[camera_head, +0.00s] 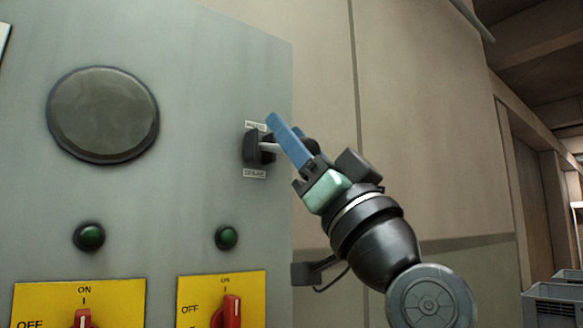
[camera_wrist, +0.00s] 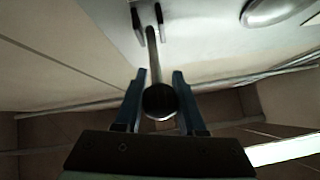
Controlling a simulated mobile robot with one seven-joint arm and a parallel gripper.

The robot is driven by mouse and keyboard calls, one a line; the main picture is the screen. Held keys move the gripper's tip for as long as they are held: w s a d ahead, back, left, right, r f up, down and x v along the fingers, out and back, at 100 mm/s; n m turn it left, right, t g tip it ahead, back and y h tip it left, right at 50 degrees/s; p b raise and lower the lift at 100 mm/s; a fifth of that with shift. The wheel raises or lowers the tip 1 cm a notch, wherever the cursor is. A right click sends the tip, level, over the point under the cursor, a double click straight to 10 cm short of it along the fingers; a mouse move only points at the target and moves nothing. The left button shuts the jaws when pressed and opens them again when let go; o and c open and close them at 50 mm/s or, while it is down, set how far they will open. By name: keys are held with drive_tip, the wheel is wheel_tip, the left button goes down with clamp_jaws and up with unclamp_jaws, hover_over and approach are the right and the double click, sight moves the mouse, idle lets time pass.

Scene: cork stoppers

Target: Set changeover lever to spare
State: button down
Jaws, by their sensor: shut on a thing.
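The changeover lever (camera_head: 268,147) sticks out from a dark bracket (camera_head: 250,147) near the right edge of the grey panel. Its thin pale shaft (camera_wrist: 153,55) ends in a round black knob (camera_wrist: 160,101). Small white labels sit above (camera_head: 255,125) and below (camera_head: 254,173) the bracket; the lower one seems to read SPARE, the upper is too small to read. The shaft looks roughly level, between the two labels. My gripper (camera_wrist: 159,80) is shut on the lever, its blue fingers either side of the knob. In the head view, a finger partly hides the knob.
The grey panel (camera_head: 190,110) also carries a round dark disc (camera_head: 103,114), two green buttons (camera_head: 89,236) (camera_head: 227,237) and red switches (camera_head: 231,308) on yellow plates. A beige wall stands behind. Grey crates (camera_head: 552,305) are at the lower right.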

drive_tip(key=shift+w+a+f+b, duration=0.1)
drive_tip(key=shift+w+f+b, duration=0.05)
drive_tip(key=shift+f+b, duration=0.45)
drive_tip(key=shift+w+a+f+b, duration=0.1)
drive_tip(key=shift+f+b, duration=0.4)
drive_tip(key=shift+f, duration=0.15)
idle(0.6)
drive_tip(key=c, duration=0.5)
unclamp_jaws()
drive_tip(key=shift+s+d+r, duration=0.1)
drive_tip(key=b+v, duration=0.4)
drive_tip(key=v, duration=0.9)
drive_tip(key=shift+r, duration=0.1)
